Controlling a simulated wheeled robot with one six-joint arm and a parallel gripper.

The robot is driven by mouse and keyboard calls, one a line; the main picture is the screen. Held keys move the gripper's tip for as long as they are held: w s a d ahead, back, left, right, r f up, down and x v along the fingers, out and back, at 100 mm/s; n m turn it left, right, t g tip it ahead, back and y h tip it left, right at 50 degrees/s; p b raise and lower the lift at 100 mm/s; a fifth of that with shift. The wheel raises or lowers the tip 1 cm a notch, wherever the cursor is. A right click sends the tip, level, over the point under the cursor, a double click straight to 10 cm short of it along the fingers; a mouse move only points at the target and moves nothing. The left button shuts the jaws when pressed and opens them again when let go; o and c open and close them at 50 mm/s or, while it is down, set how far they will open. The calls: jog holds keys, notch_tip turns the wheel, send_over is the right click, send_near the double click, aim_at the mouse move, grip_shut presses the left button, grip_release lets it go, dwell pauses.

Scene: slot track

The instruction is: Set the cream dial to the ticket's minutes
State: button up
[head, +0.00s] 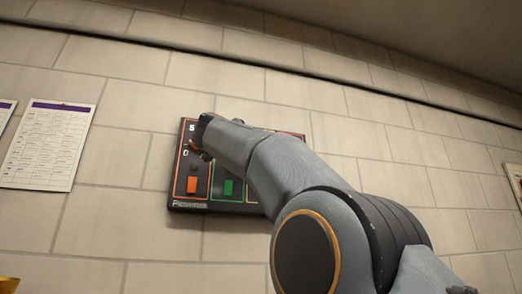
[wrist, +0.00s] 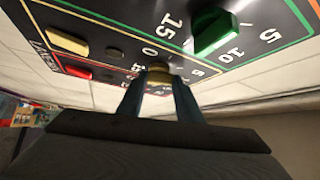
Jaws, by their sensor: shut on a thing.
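The dark control panel (head: 218,206) is fixed to the wall in the head view, largely covered by my arm. In the wrist view, the cream dial (wrist: 158,68) sits between the two fingers of my gripper (wrist: 158,88), which is shut on it. Printed numbers surround it, but its pointer is hidden, so its setting cannot be read. A cream button (wrist: 67,41) is at the upper left of the wrist view. In the head view my fingers and the cream dial are hidden behind my arm. I cannot make out a ticket with readable minutes.
A green dial (wrist: 218,36) is close to the right finger, and a red button (wrist: 76,72) lies left. The head view shows an orange button (head: 193,185) and a green button (head: 228,188). A printed sheet (head: 48,145) hangs on the wall at left, its text too small.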

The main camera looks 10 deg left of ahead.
jog(key=shift+d+r, duration=0.15)
dwell(0.6)
jog(key=o, duration=1)
jog(key=shift+d, duration=0.15)
jog(key=shift+o, duration=0.2)
jog(key=b+v, duration=0.4)
jog(key=v, duration=0.4)
jog(key=shift+a, duration=0.25)
jog(key=shift+w, duration=0.1)
jog(key=shift+c, duration=0.2)
